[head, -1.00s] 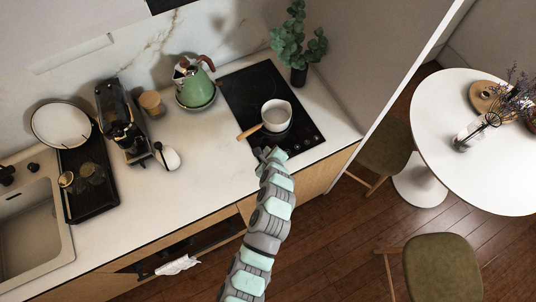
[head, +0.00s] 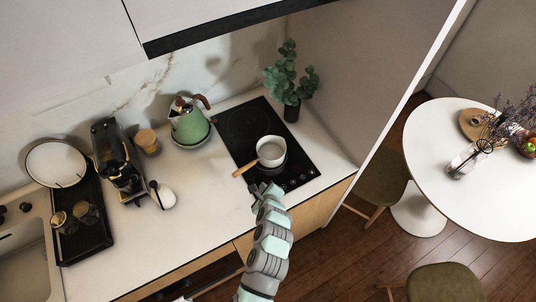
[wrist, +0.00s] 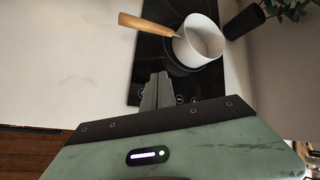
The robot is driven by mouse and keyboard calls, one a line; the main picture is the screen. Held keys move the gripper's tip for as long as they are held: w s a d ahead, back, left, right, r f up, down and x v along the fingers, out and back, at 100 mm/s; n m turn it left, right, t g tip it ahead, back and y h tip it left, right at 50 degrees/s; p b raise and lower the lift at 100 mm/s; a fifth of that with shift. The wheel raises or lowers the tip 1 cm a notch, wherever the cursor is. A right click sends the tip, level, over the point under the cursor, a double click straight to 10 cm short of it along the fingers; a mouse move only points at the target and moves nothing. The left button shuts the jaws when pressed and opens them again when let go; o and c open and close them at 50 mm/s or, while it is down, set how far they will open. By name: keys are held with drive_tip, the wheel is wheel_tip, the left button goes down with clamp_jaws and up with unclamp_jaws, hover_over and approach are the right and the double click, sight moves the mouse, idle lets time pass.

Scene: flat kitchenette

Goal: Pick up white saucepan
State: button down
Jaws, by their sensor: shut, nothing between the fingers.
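The white saucepan (head: 271,153) stands upright on the black cooktop, near its front. Its wooden handle (head: 245,167) points to the left and slightly forward, over the cooktop's left edge. In the wrist view the saucepan (wrist: 198,42) is at the upper right, with its handle (wrist: 147,25) reaching left. My gripper (head: 265,188) is just in front of the saucepan and its handle, apart from both. In the wrist view the fingers of my gripper (wrist: 159,82) are together with nothing between them, below the handle.
The black cooktop (head: 243,122) is set in the white counter. A potted plant (head: 291,80) stands behind it at the right. A green kettle (head: 188,125) and a white milk jug (head: 163,195) stand to the left. The counter (head: 210,200) left of my gripper is clear.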

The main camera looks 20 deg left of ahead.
drive_tip(key=c, duration=2.1)
unclamp_jaws()
drive_tip(key=o, duration=0.9)
drive_tip(key=shift+f, duration=0.1)
